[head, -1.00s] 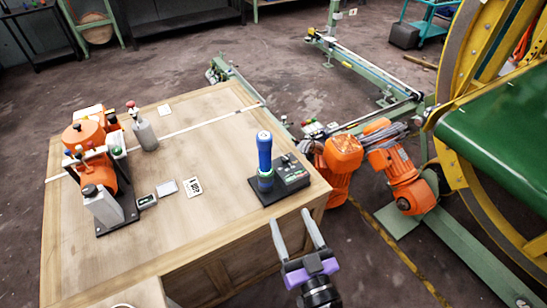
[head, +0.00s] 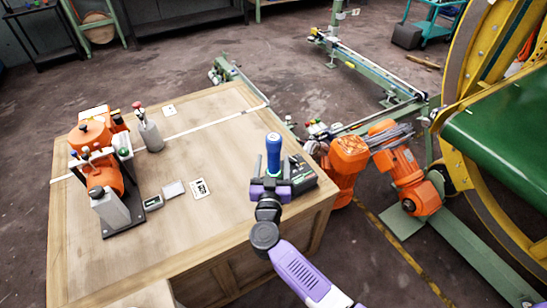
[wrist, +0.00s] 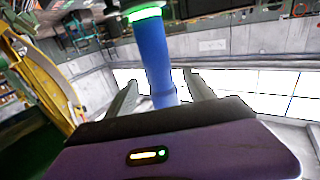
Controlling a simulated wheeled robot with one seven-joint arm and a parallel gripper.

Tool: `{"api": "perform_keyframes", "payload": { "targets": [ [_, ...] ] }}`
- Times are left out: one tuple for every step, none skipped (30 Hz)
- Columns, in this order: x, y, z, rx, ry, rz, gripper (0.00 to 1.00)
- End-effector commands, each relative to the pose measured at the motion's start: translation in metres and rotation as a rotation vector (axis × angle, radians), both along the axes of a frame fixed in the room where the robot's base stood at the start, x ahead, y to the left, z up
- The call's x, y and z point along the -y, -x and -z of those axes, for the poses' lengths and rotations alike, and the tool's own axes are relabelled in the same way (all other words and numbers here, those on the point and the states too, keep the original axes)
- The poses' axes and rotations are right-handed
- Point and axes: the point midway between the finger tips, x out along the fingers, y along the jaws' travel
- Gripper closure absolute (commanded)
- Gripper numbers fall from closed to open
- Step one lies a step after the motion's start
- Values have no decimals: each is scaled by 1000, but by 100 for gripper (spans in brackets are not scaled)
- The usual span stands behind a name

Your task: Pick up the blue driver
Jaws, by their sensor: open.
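The blue driver (head: 273,150) stands upright in a black dock with a control box (head: 302,175) near the right edge of the wooden table. My gripper (head: 273,165) is open at the driver, and its two fingers rise on either side of it in the head view. In the wrist view the blue driver (wrist: 155,62) runs between the open fingers (wrist: 158,85), with a glowing green ring at its upper end in the picture. I cannot tell whether a finger touches it. My gripper hides the lower part of the dock in the head view.
The wooden table (head: 215,235) holds an orange device (head: 100,145) on a dark base, a grey bottle (head: 149,133) and small cards at left. An orange robot arm (head: 348,155) and a large yellow wheel (head: 470,60) stand to the right.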

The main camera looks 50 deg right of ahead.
Motion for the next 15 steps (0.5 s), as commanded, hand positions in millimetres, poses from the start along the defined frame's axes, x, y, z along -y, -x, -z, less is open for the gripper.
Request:
{"api": "perform_keyframes", "payload": {
  "targets": [
    [7, -5, 0, 2, 1, 3, 37],
    [11, -8, 0, 2, 1, 3, 37],
    [16, -12, 1, 2, 1, 3, 37],
    [19, -15, 1, 3, 0, 3, 37],
    [22, -18, 1, 2, 1, 2, 37],
    [25, -21, 1, 1, 0, 2, 37],
    [27, -23, 1, 2, 1, 2, 37],
    [29, -25, 1, 2, 1, 2, 37],
    [31, -26, 2, 1, 0, 1, 37],
    [32, -27, 2, 1, 0, 1, 37],
    [32, -27, 2, 1, -1, 1, 37],
    [32, -28, 2, 1, -1, 0, 37],
    [32, -28, 2, 1, -1, 0, 37],
    [32, -28, 2, 1, -1, 0, 37],
    [32, -28, 2, 1, -1, 0, 37]
  ]
}}
